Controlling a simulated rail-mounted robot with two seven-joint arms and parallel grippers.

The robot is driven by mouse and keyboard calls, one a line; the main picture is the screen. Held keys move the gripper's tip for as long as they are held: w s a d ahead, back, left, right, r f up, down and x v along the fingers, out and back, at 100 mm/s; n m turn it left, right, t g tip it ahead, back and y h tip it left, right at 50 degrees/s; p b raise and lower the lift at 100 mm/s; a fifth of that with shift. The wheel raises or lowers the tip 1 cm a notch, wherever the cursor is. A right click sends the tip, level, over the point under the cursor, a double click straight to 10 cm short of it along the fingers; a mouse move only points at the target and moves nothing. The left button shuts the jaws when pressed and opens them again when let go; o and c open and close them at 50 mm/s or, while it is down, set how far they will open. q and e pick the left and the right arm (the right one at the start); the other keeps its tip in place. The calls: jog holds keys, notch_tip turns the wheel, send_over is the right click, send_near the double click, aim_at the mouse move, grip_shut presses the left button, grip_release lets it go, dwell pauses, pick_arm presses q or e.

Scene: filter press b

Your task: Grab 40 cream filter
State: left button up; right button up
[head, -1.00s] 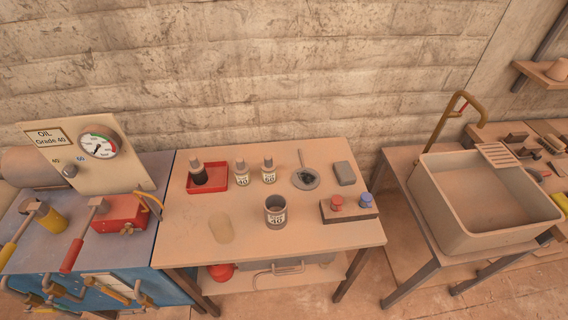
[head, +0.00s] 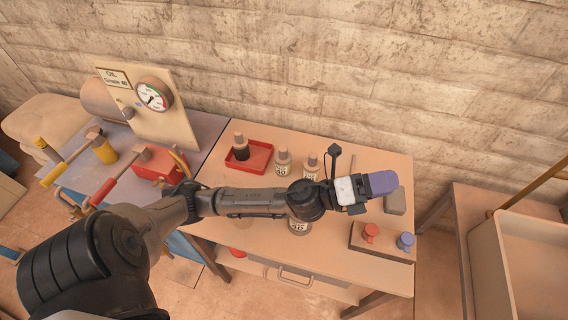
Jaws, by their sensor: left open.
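My left arm reaches in from the left across the middle of the table (head: 340,265). Its gripper (head: 380,184), with blue-purple finger pads, is open and empty over the right part of the table, near the grey block. The pale cream cylinder that stood at the table's front left is hidden behind my left arm, so I cannot make it out. The grey can labelled 40 (head: 299,228) is mostly covered by my arm; only its lower front shows. My right gripper is not in view.
A red tray (head: 262,163) with a dark bottle (head: 240,148) and two labelled bottles (head: 283,161) (head: 311,166) stand behind my arm. A grey block (head: 396,203) and a stand with red and blue knobs (head: 371,241) are at right. A sink (head: 520,260) lies further right.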

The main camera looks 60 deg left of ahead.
pick_arm(q)
jog(key=d+f+m+g+h, duration=0.2)
jog(key=m+g+h, duration=0.45)
jog(key=m, duration=0.65)
jog(key=m+g+y+b, duration=0.1)
jog(key=m+g+y, duration=1.2)
jog(key=y, duration=0.6)
send_over(282, 154)
jog(key=w+d, duration=0.1)
notch_tip(282, 154, down, 8)
jog(key=f, duration=0.2)
jog(key=a+f, duration=0.1)
jog(key=f, duration=0.1)
jog(key=f+b, duration=0.1)
jog(key=f, duration=0.2)
jog(key=shift+a, duration=0.3)
jog(key=shift+a+f, duration=0.15)
jog(key=shift+f, duration=1.1)
jog(key=shift+a+f, duration=0.1)
jog(key=shift+f, duration=1.15)
jog(key=shift+a+f, duration=0.15)
jog(key=shift+f, duration=0.45)
